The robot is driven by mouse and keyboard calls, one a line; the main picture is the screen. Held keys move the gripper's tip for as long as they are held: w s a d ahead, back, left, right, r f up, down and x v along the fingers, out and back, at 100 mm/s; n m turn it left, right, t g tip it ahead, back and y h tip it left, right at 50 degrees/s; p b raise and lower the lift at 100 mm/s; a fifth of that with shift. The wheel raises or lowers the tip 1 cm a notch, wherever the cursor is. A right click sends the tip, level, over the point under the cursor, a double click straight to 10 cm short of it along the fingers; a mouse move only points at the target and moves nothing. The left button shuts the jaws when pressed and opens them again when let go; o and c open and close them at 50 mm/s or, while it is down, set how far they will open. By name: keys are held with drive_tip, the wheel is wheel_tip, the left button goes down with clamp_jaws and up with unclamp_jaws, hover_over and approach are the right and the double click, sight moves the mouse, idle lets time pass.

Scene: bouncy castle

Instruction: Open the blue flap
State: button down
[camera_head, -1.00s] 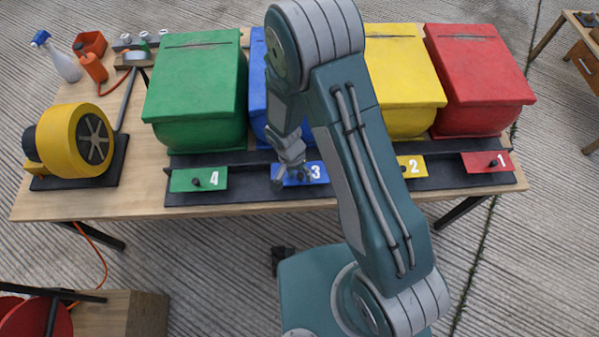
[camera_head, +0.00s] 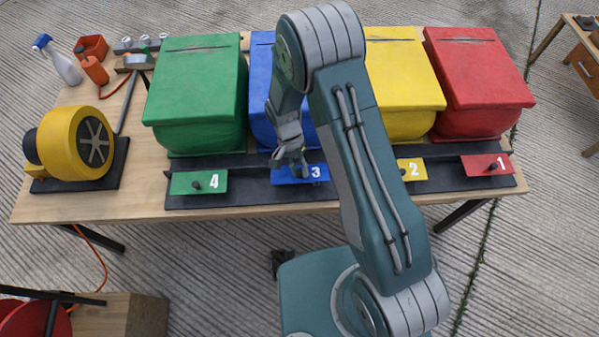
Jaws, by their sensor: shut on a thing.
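The blue flap (camera_head: 287,178) is a small plate marked with a white 3, on the dark rail in front of the blue box (camera_head: 261,88). My gripper (camera_head: 298,172) is at the flap, shut on it, with its fingers covering the middle, where the other flaps have a dark knob. The exact grip point is too small to make out. The flap looks slightly tilted. My forearm hides much of the blue box.
Flaps green 4 (camera_head: 212,182), yellow 2 (camera_head: 414,170) and red 1 (camera_head: 477,165) sit along the same rail (camera_head: 245,192). Green (camera_head: 196,85), yellow (camera_head: 403,80) and red (camera_head: 478,75) boxes stand behind. A yellow blower (camera_head: 75,142) is at left.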

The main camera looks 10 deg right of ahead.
drive_tip(key=shift+w+r, duration=0.1)
drive_tip(key=shift+w, duration=0.2)
drive_tip(key=c, duration=0.5)
unclamp_jaws()
drive_tip(key=shift+a+g, duration=0.1)
drive_tip(key=shift+g, duration=0.2)
drive_tip(key=v, duration=1.2)
